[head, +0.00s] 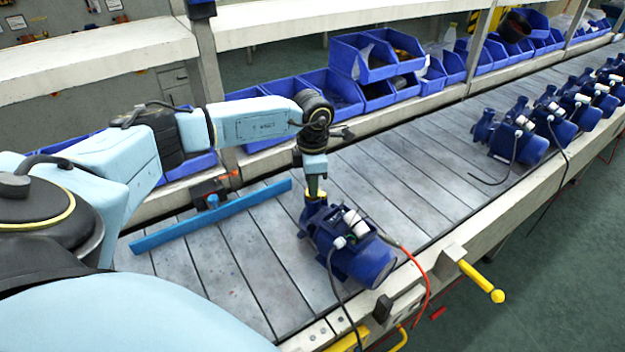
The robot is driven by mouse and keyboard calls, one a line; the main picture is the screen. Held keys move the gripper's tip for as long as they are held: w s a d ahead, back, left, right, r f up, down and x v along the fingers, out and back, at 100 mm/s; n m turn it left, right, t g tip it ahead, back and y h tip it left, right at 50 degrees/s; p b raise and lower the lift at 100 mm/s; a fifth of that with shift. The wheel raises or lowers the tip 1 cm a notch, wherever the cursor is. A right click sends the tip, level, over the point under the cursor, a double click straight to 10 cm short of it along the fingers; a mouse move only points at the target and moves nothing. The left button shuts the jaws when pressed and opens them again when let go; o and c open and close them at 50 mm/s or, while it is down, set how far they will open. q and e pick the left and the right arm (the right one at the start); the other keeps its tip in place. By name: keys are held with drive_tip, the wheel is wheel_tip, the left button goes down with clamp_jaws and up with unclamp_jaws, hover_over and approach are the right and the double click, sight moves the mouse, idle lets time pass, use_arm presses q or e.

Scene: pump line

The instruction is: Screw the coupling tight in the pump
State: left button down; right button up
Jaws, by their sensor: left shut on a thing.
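The nearest blue pump (368,258) sits on the slatted conveyor in the middle of the view, with a white box and a black cable on it. My left gripper (315,188) comes down from above onto the pump's far left end. It is shut on a small brass-yellow piece, which looks like the coupling (310,196), at the top of the pump's port. The gripper and the pump body partly hide the coupling, so I cannot tell how deep it sits. My right gripper is out of view.
A blue bar (212,217) lies across the conveyor left of the pump. Several more pumps (520,132) stand farther along the conveyor at right. Blue bins (365,58) line the back. A yellow handle (482,282) sticks out from the front edge. The slats between the pumps are clear.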

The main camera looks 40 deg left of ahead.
use_arm(q)
drive_tip(key=c, duration=1.3)
unclamp_jaws()
drive_tip(key=shift+c, duration=0.2)
drive_tip(key=n+p, duration=0.1)
drive_tip(key=n, duration=0.1)
drive_tip(key=shift+r+n, duration=0.1)
drive_tip(key=shift+n, duration=0.7)
drive_tip(key=shift+n+p, duration=0.65)
drive_tip(key=shift+n, duration=1.05)
